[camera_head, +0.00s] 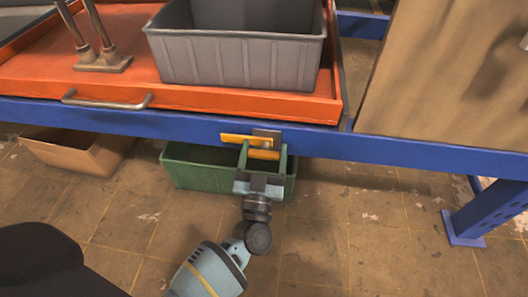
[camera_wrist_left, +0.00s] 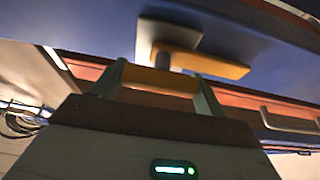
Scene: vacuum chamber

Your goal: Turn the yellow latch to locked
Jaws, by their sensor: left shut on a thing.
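The yellow latch (camera_head: 236,138) is mounted on a grey plate (camera_head: 268,133) on the front of the blue beam. Its upper bar lies roughly level and points left in the head view. My left gripper (camera_head: 263,150) is shut on a lower yellow part of the latch, one finger on each side. In the left wrist view the latch (camera_wrist_left: 215,66) hangs by a short post from the plate, and my gripper's fingers (camera_wrist_left: 162,80) stand either side of its yellow part. The exact finger contact is partly hidden. My right gripper is not in view.
The blue beam (camera_head: 400,152) runs across above the floor. An orange tray (camera_head: 200,95) with a grey bin (camera_head: 240,62) rests above it. A green crate (camera_head: 200,172) and a cardboard box (camera_head: 80,152) sit below.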

